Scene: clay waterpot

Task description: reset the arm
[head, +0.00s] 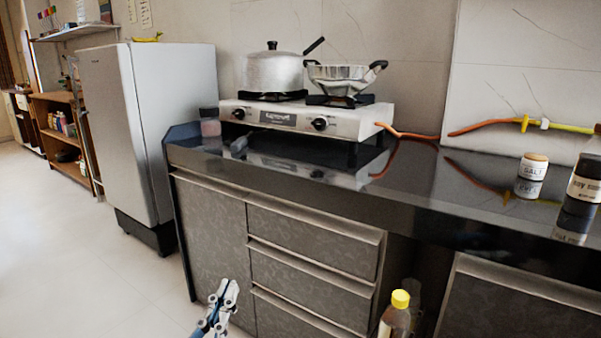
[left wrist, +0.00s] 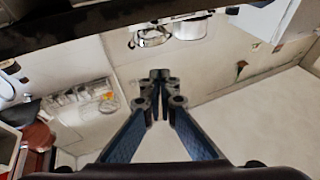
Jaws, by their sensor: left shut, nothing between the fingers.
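My left gripper (head: 224,290) is low in the head view, in front of the grey cabinet drawers and below the counter edge. Its fingers are together and empty. In the left wrist view the left gripper (left wrist: 160,76) points away from the camera with its blue-sided fingers meeting at the tips. Nothing is between them. My right gripper shows in neither view.
A black counter (head: 420,190) carries a two-burner stove (head: 300,118) with a lidded pot (head: 273,72) and a metal pan (head: 343,78). A salt jar (head: 533,167) stands at right. A yellow-capped bottle (head: 396,315) is below. A fridge (head: 155,130) stands left; floor there is clear.

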